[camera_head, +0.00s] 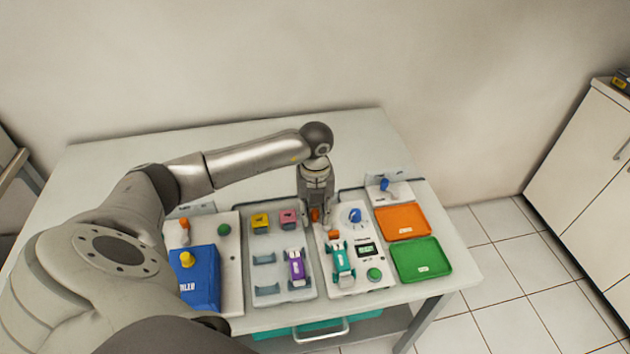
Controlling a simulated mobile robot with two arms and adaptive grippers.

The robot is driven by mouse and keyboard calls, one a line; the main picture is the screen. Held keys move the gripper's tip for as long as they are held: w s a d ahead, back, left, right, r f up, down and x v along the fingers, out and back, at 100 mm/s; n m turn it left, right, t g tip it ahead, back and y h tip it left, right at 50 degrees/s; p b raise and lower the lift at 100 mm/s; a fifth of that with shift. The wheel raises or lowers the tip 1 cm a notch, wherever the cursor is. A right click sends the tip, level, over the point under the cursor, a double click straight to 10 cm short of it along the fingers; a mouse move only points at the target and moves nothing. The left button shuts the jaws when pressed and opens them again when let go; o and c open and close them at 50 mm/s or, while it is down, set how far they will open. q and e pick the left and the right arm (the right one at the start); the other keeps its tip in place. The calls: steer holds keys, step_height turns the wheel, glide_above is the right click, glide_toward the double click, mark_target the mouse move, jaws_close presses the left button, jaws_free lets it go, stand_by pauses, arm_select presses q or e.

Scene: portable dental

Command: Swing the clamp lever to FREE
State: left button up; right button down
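A white device panel (376,288) stands on the table right of centre, with a blue knob (355,215), a small display (366,250) and a green button (374,274). My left gripper (316,224) points down over the panel's far left corner. An orange part (315,214), which looks like the clamp lever, shows between its fingers. I cannot tell whether the fingers touch it, and the FREE marking is not readable. Another orange piece (334,235) is just in front of the gripper, at the end of a teal wheeled item (343,266) on the panel. My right gripper is not in view.
A grey tray (267,290) left of the panel holds a purple item (296,267), a yellow block (260,221) and a pink block (289,217). Orange (403,222) and green (421,260) trays lie right. A blue box (200,278) stands left. The table's back is clear.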

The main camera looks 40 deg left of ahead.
mark_target(315, 213)
arm_select(q)
steer(key=shift+o, duration=0.5)
steer(key=shift+w+a+r, duration=0.1)
steer(key=shift+r, duration=0.05)
steer(key=shift+r, duration=0.2)
step_height(315, 213, up, 12)
steer(key=shift+f, duration=0.2)
steer(key=shift+f, duration=0.1)
